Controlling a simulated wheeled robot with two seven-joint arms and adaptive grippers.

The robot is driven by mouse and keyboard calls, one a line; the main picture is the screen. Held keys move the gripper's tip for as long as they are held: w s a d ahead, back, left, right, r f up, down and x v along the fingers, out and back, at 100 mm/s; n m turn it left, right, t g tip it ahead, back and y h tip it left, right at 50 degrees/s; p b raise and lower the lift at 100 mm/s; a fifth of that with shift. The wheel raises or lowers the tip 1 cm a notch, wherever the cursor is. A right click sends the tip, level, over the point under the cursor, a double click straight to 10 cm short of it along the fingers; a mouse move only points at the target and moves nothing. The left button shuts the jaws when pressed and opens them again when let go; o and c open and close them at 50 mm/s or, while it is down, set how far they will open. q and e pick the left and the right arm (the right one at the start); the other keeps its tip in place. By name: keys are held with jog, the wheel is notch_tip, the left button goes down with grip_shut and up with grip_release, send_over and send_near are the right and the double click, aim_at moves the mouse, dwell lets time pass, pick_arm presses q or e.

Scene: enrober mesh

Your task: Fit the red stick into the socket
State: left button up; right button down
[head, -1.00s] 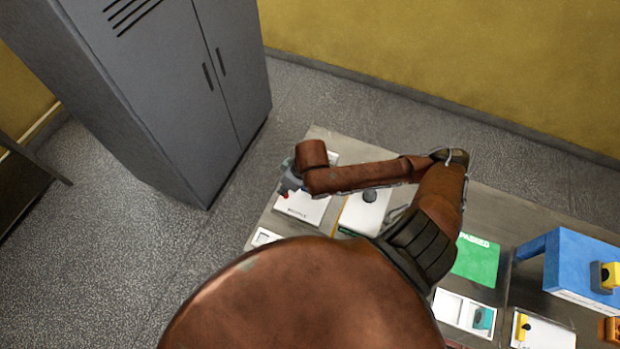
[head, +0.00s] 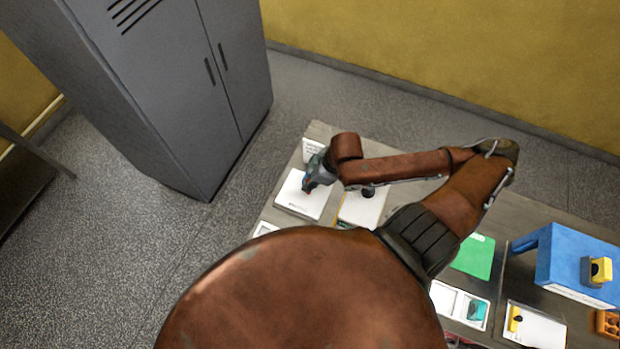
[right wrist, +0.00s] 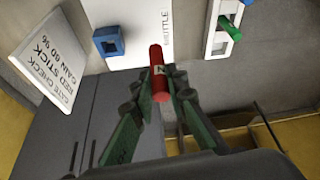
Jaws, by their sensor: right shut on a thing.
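The red stick (right wrist: 157,75) is held between the green fingers of my right gripper (right wrist: 160,88) in the right wrist view. Its far end reaches over the edge of a white plate (right wrist: 137,30) lettered "SHUTTLE". A blue square socket piece (right wrist: 108,41) with a dark opening sits on that plate, left of the stick and apart from it. In the head view my right gripper (head: 312,182) is over the white plate (head: 296,199) at the table's far left; the socket cannot be made out there. My left gripper is not in view.
A white holder (right wrist: 218,42) with a green stick (right wrist: 230,29) is at right. On the table are a green card (head: 474,257) and a blue stand (head: 580,262). A grey locker (head: 170,90) stands beyond.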

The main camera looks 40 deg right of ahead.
jog(key=w+d+f, duration=0.2)
jog(key=w+d+f+b, duration=0.1)
jog(key=w+d+f, duration=0.1)
jog(key=f, duration=0.1)
jog(key=w+d+f+b, duration=0.1)
jog(key=w+d+f, duration=0.1)
jog(key=w+f, duration=0.1)
jog(key=shift+d, duration=0.1)
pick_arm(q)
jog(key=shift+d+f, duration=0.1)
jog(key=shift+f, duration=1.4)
pick_arm(e)
jog(key=shift+f, duration=1.4)
jog(key=c, duration=2)
grip_release()
jog(key=shift+f, duration=0.1)
jog(key=shift+o, duration=0.5)
